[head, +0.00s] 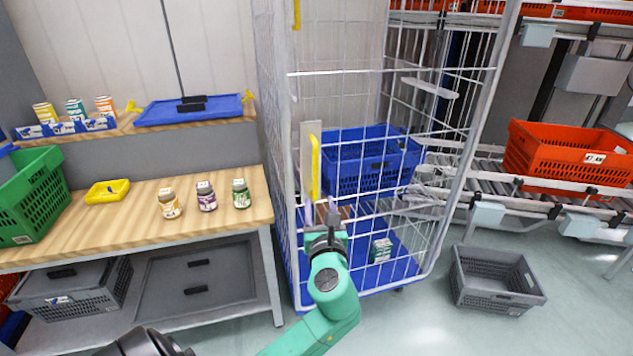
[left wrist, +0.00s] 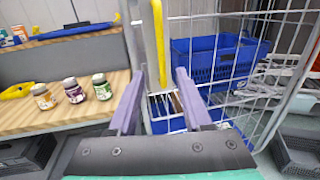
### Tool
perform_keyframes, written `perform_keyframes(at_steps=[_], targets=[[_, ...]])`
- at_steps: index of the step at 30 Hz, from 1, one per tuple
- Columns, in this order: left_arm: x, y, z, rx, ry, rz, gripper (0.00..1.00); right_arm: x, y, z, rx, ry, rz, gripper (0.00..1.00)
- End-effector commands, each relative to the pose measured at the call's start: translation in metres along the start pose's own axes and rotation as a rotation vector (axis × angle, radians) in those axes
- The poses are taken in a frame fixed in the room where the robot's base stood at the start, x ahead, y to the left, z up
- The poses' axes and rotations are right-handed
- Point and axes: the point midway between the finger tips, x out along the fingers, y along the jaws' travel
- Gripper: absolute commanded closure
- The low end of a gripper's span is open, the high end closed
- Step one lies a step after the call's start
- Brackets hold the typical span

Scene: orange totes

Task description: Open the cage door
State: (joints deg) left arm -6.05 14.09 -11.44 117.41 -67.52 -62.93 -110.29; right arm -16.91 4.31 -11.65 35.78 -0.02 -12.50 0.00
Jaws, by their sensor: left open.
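The wire cage (head: 465,150) is a tall white mesh trolley with a blue floor (head: 405,240). A yellow upright handle (head: 315,168) is beside a pale plate on its left front side. The handle also shows in the left wrist view (left wrist: 158,45). The front mesh door appears closed. My left gripper (head: 322,213) is open, just below the handle in the head view. In the left wrist view, its two fingers (left wrist: 160,98) stand either side of the handle's line; contact cannot be told. A blue crate (head: 372,165) and a small green-white box (head: 380,250) are inside.
A wooden table (head: 130,215) with several jars stands to the left, close to the cage. A grey crate (head: 495,280) lies on the floor at right. A roller conveyor with a red tote (head: 565,155) is behind it. Floor in front is partly clear.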

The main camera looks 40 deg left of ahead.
Motion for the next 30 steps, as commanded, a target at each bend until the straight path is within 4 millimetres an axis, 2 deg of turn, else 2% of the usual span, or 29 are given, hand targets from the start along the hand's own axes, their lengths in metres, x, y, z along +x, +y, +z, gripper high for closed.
perform_keyframes(at_steps=[5, 12, 15, 20, 27, 28, 30], targets=[[0.034, 0.0, 0.003, 0.002, -0.003, 0.002, 0.5, -0.004, 0.004, 0.004, 0.001, -0.007, 0.005, 0.5], [0.099, -0.001, 0.001, 0.0, 0.0, 0.0, 0.5, -0.005, 0.006, 0.007, 0.002, -0.013, 0.008, 0.5], [0.121, -0.001, 0.0, -0.001, 0.002, 0.0, 0.5, -0.005, 0.006, 0.007, 0.002, -0.014, 0.008, 0.5], [0.14, -0.001, -0.001, -0.002, 0.003, -0.002, 0.5, -0.004, 0.006, 0.008, 0.002, -0.014, 0.008, 0.5], [0.142, -0.001, -0.001, -0.002, 0.004, -0.003, 0.5, -0.004, 0.005, 0.007, 0.002, -0.014, 0.007, 0.5], [0.142, -0.001, -0.001, -0.002, 0.004, -0.003, 0.54, -0.004, 0.005, 0.008, 0.002, -0.014, 0.007, 0.5], [0.142, -0.001, -0.001, -0.002, 0.004, -0.003, 0.81, -0.004, 0.004, 0.007, 0.001, -0.014, 0.006, 0.5]])
